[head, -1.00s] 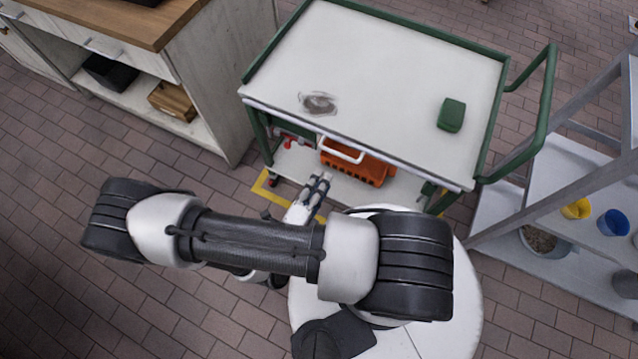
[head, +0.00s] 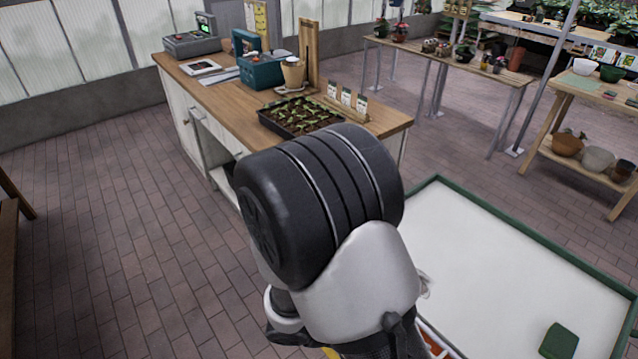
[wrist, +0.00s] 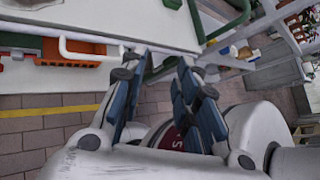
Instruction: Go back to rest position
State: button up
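My gripper (wrist: 160,66) shows in the wrist view with its two dark blue fingers apart and nothing between them. It is open and hangs by the side of the white-topped cart (wrist: 140,20), over the paved floor. In the head view my arm fills the lower middle and the gripper cannot be seen. The cart (head: 475,255) with its green rim stands at the lower right there, partly behind my arm. A dark green block (head: 558,341) lies on its top.
A wooden counter (head: 215,92) with a seedling tray (head: 300,117) stands ahead. Benches with plants (head: 455,68) stand at the back right. An orange crate (wrist: 75,52) sits under the cart top. The brick floor (head: 110,220) at left is clear.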

jog(key=s+a+r+m+t+y, duration=0.1)
jog(key=s+r+m+t+y, duration=0.1)
jog(key=r+m+y, duration=0.4)
jog(key=s+a+r+m+t+y, duration=0.1)
jog(key=r+m+y, duration=0.5)
jog(key=r+m, duration=0.8)
jog(key=s+m+t, duration=0.1)
jog(key=s+m, duration=0.1)
jog(key=m, duration=0.2)
jog(key=shift+s+a+r+t, duration=0.25)
jog(key=shift+s+a+t, duration=0.1)
jog(key=shift+t, duration=0.05)
